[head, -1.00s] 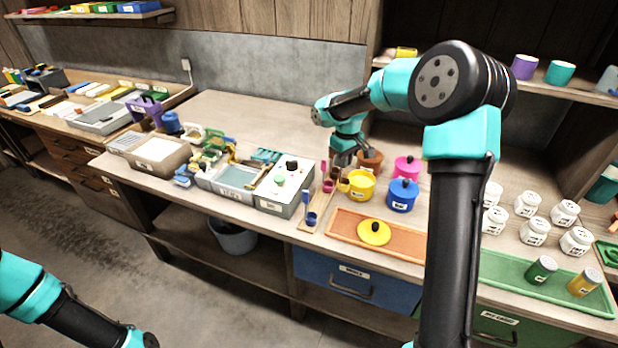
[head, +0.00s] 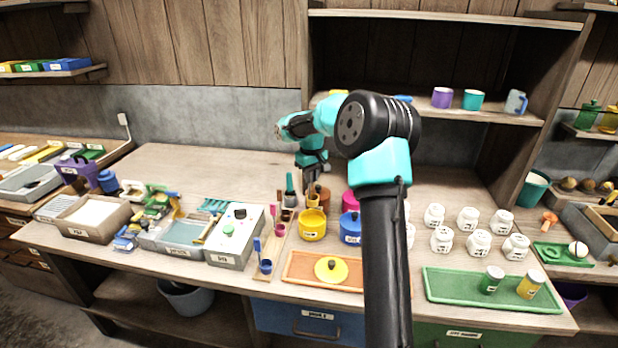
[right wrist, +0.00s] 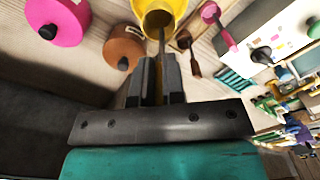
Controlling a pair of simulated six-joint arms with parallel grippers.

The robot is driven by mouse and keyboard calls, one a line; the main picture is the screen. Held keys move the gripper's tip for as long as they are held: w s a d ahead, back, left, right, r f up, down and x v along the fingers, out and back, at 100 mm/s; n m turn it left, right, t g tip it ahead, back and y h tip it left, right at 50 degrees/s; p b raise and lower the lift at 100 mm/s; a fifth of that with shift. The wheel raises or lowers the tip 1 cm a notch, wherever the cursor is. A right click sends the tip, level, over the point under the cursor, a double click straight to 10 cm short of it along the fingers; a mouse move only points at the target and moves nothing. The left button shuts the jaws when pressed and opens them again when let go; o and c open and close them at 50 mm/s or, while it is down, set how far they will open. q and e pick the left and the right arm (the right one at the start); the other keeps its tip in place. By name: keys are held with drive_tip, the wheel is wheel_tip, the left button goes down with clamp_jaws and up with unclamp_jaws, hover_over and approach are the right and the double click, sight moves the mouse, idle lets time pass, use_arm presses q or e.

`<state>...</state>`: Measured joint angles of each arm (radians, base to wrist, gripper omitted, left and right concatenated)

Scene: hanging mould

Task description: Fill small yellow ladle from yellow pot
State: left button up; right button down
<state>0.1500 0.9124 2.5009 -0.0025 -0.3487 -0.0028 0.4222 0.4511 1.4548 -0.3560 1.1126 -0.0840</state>
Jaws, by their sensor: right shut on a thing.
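The yellow pot (head: 312,228) stands uncovered on the bench. Its yellow lid (head: 331,270) lies on the orange tray (head: 298,266). My right gripper (head: 312,184) is behind and above the pot, pointing down. It is shut on the handle of the small yellow ladle (head: 313,200), which shows just over the pot's rim. In the right wrist view the jaws (right wrist: 155,68) grip the thin handle, which runs to the yellow opening at the top. I cannot tell there how deep the ladle's bowl sits or whether it holds anything. My left gripper is out of view.
A blue pot (head: 350,228) and a pink pot (right wrist: 60,22) stand close to the right of the yellow pot. A brown lidded pot (right wrist: 124,48) is near the gripper. A rack with a blue ladle (head: 265,267) and a grey control box (head: 233,237) are to the left.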

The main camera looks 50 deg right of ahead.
sight(311, 205)
drive_tip(key=shift+f, duration=0.1)
drive_tip(key=shift+f, duration=6.05)
drive_tip(key=shift+r, duration=0.15)
drive_tip(key=shift+r, duration=3.8)
